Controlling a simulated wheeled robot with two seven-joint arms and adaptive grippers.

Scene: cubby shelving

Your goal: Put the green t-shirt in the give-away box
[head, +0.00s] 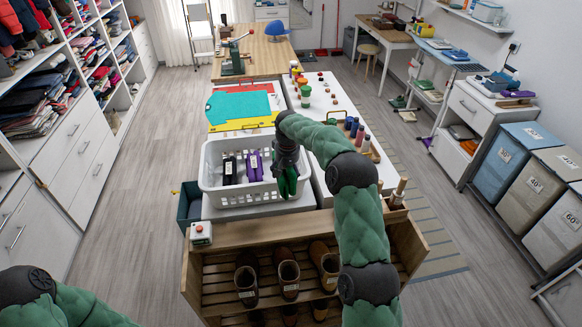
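A green item (287,186), perhaps the green t-shirt, shows at the right end of the white basket (235,199). My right gripper (287,170) points down over that end, at the green item. It covers part of the item, so I cannot tell whether its fingers are closed on it or only around it. A black item (229,170) and a purple item (253,166) with pale tags stand in the basket. No box is legibly marked give-away. My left arm shows at the lower left; its gripper is out of view.
A wooden rack with boots (288,275) stands in front. A dark teal bin (187,206) is left of the basket. Lidded blue (500,160) and grey bins (535,185) line the right. The floor on both sides is mostly clear.

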